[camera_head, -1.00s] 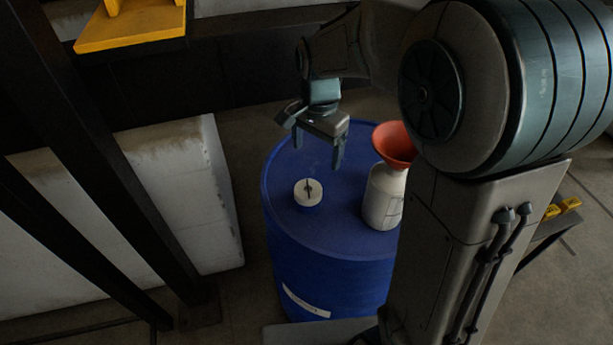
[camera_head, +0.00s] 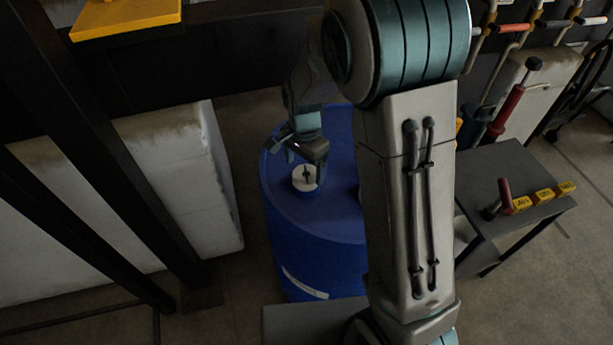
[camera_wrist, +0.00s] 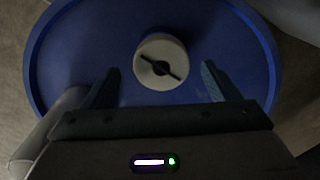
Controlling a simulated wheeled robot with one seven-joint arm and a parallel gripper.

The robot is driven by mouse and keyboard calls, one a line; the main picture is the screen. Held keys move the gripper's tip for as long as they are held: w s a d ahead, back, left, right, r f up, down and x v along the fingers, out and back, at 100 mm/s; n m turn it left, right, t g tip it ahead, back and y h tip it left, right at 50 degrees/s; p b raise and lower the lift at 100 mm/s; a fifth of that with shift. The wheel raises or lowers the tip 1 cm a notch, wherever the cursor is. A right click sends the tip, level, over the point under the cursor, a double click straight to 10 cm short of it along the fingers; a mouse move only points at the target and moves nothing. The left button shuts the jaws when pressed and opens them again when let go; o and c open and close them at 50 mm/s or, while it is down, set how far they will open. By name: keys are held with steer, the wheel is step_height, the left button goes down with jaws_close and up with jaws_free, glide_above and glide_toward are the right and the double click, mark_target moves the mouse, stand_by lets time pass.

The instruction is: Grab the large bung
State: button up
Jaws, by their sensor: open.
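The large bung (camera_head: 305,178) is a round white cap with a dark bar across its middle, on the top of a blue drum (camera_head: 315,290). In the wrist view the bung (camera_wrist: 160,62) lies just ahead of the fingertips, near the midline between them. My gripper (camera_head: 306,158) is over the drum top, close to the bung. It also shows in the wrist view (camera_wrist: 160,82), with its two fingers spread wide and nothing between them. I cannot tell its exact height above the bung.
My arm hides the drum's right side. A black table (camera_head: 510,180) at the right holds yellow blocks (camera_head: 545,195) and a red-handled tool (camera_head: 502,195). A white block (camera_head: 175,185) stands left of the drum, beside dark posts (camera_head: 75,130).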

mark_target(303, 172)
steer(key=shift+a+f, duration=0.15)
steer(key=shift+f, duration=1.4)
steer(key=c, duration=1.1)
steer(key=shift+o, duration=0.2)
steer(key=shift+r, duration=0.15)
